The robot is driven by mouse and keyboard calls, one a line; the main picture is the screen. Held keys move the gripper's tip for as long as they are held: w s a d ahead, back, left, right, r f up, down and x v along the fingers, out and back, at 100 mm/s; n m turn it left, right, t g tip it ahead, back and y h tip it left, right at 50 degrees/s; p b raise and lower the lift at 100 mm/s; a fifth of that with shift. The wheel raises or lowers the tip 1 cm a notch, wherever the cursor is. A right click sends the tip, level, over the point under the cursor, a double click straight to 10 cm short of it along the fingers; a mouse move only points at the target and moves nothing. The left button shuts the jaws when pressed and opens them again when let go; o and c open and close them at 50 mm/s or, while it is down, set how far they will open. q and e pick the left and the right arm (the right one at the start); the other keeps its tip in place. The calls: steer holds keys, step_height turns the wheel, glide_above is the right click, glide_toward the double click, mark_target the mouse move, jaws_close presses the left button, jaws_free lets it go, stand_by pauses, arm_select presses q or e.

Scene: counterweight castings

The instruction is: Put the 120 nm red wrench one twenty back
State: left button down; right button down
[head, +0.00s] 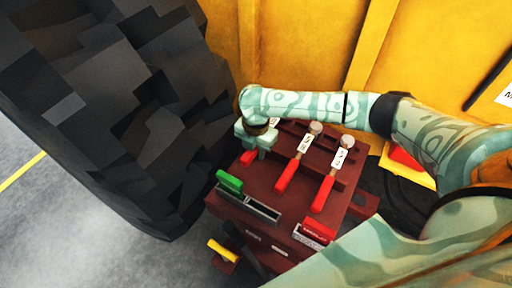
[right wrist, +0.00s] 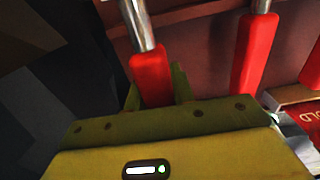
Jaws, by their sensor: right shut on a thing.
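The leftmost red-handled wrench (head: 248,158) is at the dark red rack, and its lettering is too small and covered to read. My right gripper (head: 258,152) is shut on its red handle. In the right wrist view, the fingers (right wrist: 157,88) sit either side of the red handle (right wrist: 150,76), with the silver shaft running up from it. Two more red-handled wrenches with white tags, a middle one (head: 288,172) and a right one (head: 325,190), rest side by side on the rack (head: 262,182). My left gripper is out of view.
A huge dark tyre (head: 120,100) stands close on the left. A yellow wall (head: 300,50) is behind. On the rack's front are a green object (head: 230,182), a grey tray (head: 262,210) and a red box (head: 318,230). A yellow-handled item (head: 222,250) is at lower left.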

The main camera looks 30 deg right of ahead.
arm_select(q)
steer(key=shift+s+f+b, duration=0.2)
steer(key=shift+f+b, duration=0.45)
steer(key=shift+b, duration=0.05)
arm_select(e)
steer(key=shift+a+f, duration=0.1)
steer(key=shift+f, duration=2.1)
steer(key=c, duration=1.1)
jaws_free()
steer(key=shift+s, duration=0.1)
step_height(320, 180, up, 16)
steer(key=p, duration=0.7)
steer(key=shift+a+r, duration=0.1)
steer(key=shift+r, duration=0.15)
step_height(320, 180, up, 7)
steer(key=p, duration=0.9)
glide_above(256, 166)
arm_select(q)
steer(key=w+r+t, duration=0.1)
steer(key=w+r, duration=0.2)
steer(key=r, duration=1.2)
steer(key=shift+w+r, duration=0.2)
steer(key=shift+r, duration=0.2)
arm_select(e)
steer(key=shift+a+f, duration=0.1)
steer(key=shift+a, duration=0.05)
